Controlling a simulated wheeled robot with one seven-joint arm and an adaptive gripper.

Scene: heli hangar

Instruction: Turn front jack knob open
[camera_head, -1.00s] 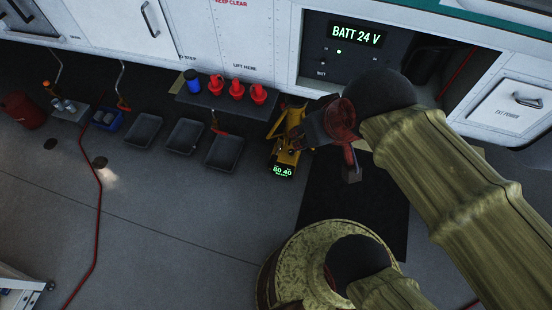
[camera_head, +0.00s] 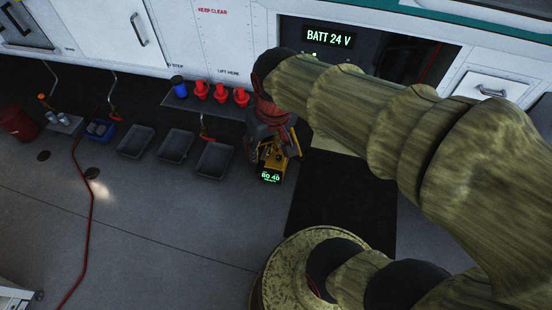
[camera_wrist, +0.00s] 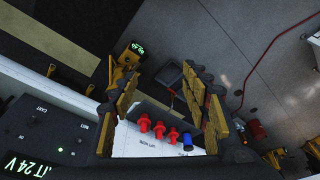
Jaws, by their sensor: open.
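A yellow jack with a green number display (camera_head: 271,174) stands on the floor below the white side panels. What looks like the same jack shows at the upper left in the wrist view (camera_wrist: 133,50). I cannot make out its knob in either view. My gripper (camera_wrist: 163,76) has its two yellow-padded fingers spread wide, with nothing held between them. In the head view my dark and red wrist hangs just above and behind the jack and covers part of it. I cannot tell whether the gripper touches it.
Red plugs (camera_head: 221,94) and a blue cup (camera_head: 179,86) stand on a shelf left of the wrist. Several grey trays (camera_head: 175,143) lie on the floor. A black mat (camera_head: 345,190) lies right of the jack. A red hose (camera_head: 76,235) runs across open floor at left.

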